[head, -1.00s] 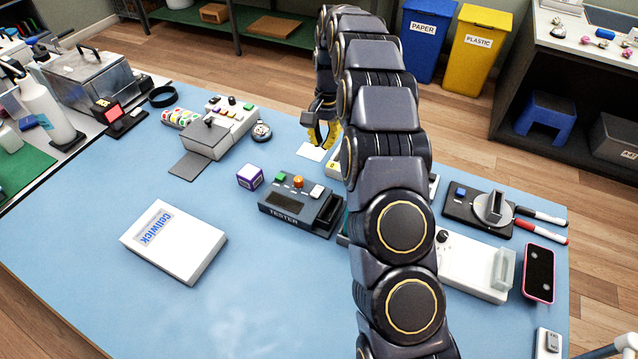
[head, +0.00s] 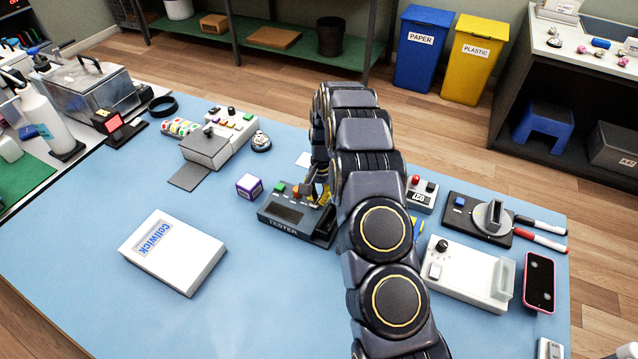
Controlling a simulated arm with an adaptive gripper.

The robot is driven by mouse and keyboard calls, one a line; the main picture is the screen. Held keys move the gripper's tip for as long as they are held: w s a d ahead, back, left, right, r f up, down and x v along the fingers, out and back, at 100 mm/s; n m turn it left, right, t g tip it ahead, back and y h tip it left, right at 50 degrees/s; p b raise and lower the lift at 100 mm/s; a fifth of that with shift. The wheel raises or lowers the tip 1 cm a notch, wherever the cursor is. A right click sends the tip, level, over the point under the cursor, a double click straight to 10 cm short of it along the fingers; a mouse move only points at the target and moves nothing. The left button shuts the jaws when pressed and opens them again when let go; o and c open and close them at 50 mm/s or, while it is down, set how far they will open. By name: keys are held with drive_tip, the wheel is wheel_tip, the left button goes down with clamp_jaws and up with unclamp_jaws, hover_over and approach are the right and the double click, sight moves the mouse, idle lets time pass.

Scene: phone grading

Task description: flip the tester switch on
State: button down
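The tester (head: 285,227) is a dark grey box with its name on the front edge. It sits on the blue table near the middle of the head view. Its top has a dark recessed window, a green button (head: 280,187) and an orange knob. The white switch at its right end, seen in the earlier frame, is hidden behind my gripper. My gripper (head: 315,198) points down over the tester's right end, its yellow fingers partly hidden by the arm. I cannot tell whether it touches the switch or how far the fingers are apart.
A purple and white cube (head: 249,186) stands just left of the tester. A white Cellwick box (head: 190,262) lies front left. A white device (head: 455,268) and a pink-edged phone (head: 539,281) lie on the right. The table's front middle is clear.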

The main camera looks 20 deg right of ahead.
drive_tip(key=shift+f, duration=0.2)
idle(0.3)
